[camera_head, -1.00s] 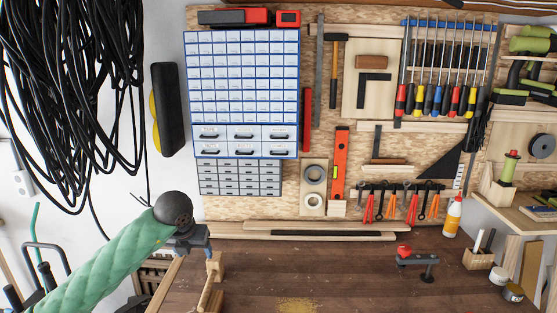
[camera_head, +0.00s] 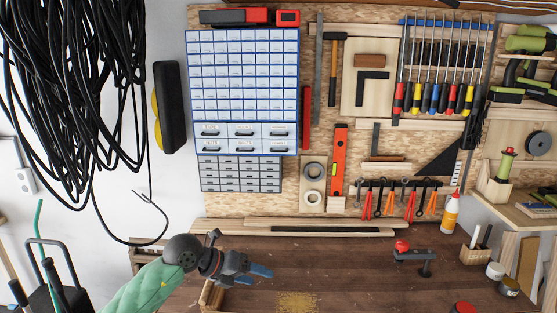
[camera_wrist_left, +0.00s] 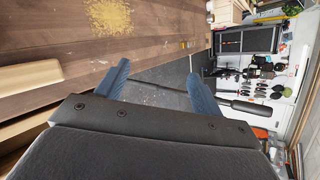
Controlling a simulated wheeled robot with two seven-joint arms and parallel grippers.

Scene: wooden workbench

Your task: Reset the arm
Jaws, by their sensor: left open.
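My left arm, in a green sleeve, comes in from the lower left in the head view. Its gripper (camera_head: 262,272) is over the left part of the workbench (camera_head: 350,280), with blue fingers pointing right. In the left wrist view the two blue fingers of the gripper (camera_wrist_left: 158,82) are spread apart with nothing between them. Behind them show the bench edge and the floor. My right gripper is not in view.
A wooden piece (camera_head: 211,296) stands at the bench's left, close below my left gripper. Sawdust (camera_head: 297,302) lies on the bench. A red-knobbed clamp (camera_head: 414,256) and a glue bottle (camera_head: 451,214) are at the right. The middle of the bench is mostly clear.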

